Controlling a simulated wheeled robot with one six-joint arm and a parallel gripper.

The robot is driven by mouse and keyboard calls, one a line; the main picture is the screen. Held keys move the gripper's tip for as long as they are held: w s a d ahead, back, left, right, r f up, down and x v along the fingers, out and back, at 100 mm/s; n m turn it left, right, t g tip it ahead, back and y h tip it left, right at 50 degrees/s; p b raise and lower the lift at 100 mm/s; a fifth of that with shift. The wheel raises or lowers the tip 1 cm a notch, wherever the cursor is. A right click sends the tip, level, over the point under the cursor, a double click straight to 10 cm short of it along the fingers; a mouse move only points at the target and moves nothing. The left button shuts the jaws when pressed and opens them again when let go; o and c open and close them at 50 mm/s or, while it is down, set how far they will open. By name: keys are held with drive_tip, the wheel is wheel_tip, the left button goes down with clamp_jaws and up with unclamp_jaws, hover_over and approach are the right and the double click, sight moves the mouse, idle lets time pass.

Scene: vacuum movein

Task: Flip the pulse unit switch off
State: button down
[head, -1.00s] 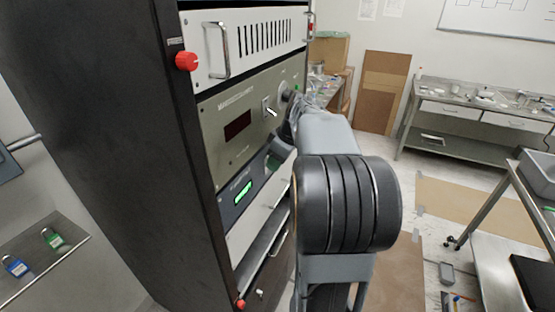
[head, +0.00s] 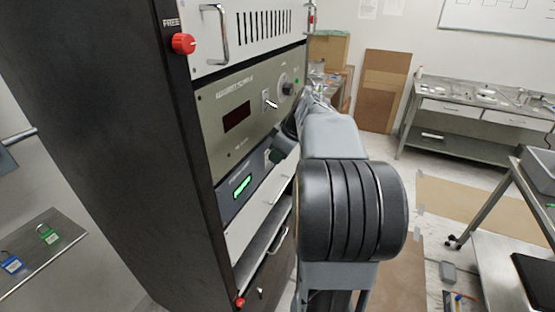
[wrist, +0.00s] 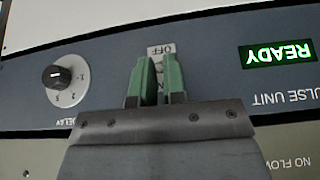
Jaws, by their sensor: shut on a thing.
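The pulse unit (head: 232,207) is a blue-grey panel in the black rack, with a lit green display (head: 243,186). In the wrist view the panel is upside down and the display (wrist: 278,53) reads READY. My gripper (wrist: 157,64) has green fingers around the spot beside the switch's OFF label plate (wrist: 165,49). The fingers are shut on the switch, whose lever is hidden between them. The ON label is mostly covered. In the head view my gripper (head: 277,157) is at the panel's right end, partly behind my arm.
A black delay knob (wrist: 57,77) sits beside the switch. Above the pulse unit is an olive panel (head: 215,130) with a dark red window and small toggle. A red knob (head: 183,44) sticks out from the rack's edge. Floor to the right is partly open.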

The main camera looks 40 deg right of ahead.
drive_tip(key=f+t+y+b, duration=0.1)
drive_tip(key=b, duration=0.4)
drive_tip(key=f+t+y+b, duration=0.1)
drive_tip(key=t+b, duration=0.1)
drive_tip(key=b, duration=0.4)
drive_tip(key=shift+s+d+f+t, duration=0.2)
drive_tip(key=shift+s+f+t, duration=0.1)
drive_tip(key=shift+s+f, duration=0.1)
drive_tip(key=t+b, duration=0.1)
drive_tip(key=b, duration=0.3)
drive_tip(key=t+y+b, duration=0.1)
drive_tip(key=t+b, duration=0.1)
drive_tip(key=b, duration=0.2)
drive_tip(key=shift+f+y, duration=0.3)
drive_tip(key=t+b, duration=0.1)
drive_tip(key=b, duration=0.1)
drive_tip(key=shift+b, duration=0.4)
drive_tip(key=shift+r+y+b, duration=0.1)
drive_tip(key=shift+y+b, duration=0.2)
drive_tip(key=shift+b, duration=0.05)
drive_tip(key=c, duration=1.2)
unclamp_jaws()
drive_tip(key=shift+r, duration=0.1)
